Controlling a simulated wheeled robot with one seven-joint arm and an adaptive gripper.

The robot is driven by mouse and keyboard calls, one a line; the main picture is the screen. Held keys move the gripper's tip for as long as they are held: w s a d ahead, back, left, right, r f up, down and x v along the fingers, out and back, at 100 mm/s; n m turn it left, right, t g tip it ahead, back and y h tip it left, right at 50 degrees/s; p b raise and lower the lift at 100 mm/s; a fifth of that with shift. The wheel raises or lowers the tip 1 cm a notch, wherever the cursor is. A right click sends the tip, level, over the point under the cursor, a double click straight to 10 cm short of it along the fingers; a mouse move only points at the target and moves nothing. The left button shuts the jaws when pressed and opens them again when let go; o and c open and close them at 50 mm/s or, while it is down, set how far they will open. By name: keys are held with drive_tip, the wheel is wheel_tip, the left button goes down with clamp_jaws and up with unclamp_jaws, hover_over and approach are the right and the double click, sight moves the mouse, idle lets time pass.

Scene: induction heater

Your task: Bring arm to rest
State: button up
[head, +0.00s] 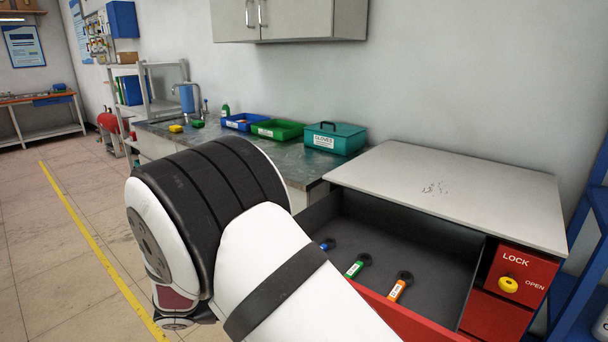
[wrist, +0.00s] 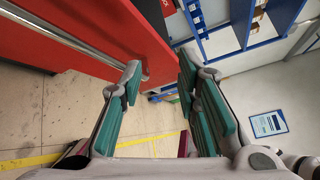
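My arm fills the lower middle of the head view, and the gripper itself is hidden there. In the wrist view my gripper (wrist: 160,75) is open, its two teal-padded fingers apart with nothing between them. The view past the fingers is tilted and shows a red cabinet front (wrist: 90,30) beside them at the upper left, with floor below. I cannot tell whether a finger touches the red front.
A red drawer (head: 415,318) stands open under a grey top (head: 450,190), holding tagged items, including a green tag (head: 355,268) and an orange tag (head: 399,288). Bins and a teal gloves box (head: 335,138) stand on the counter. The floor at left is clear.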

drive_tip(key=s+d+r+m+g+y+p, duration=0.3)
drive_tip(key=s+d+r+m+g+y, duration=0.35)
drive_tip(key=d+r+m, duration=0.7)
drive_tip(key=s+d+r+m+t+y+p, duration=0.1)
drive_tip(key=s+d+r+m+t+y, duration=0.1)
drive_tip(key=s+m, duration=0.6)
drive_tip(key=s+d+r+m+t+y+p, duration=0.2)
drive_tip(key=s+r+m+t+y, duration=0.3)
drive_tip(key=s+m, duration=0.4)
drive_tip(key=shift+s+d+r+m+y, duration=0.15)
drive_tip(key=shift+d+r+m+y, duration=0.35)
drive_tip(key=shift+m+y, duration=0.75)
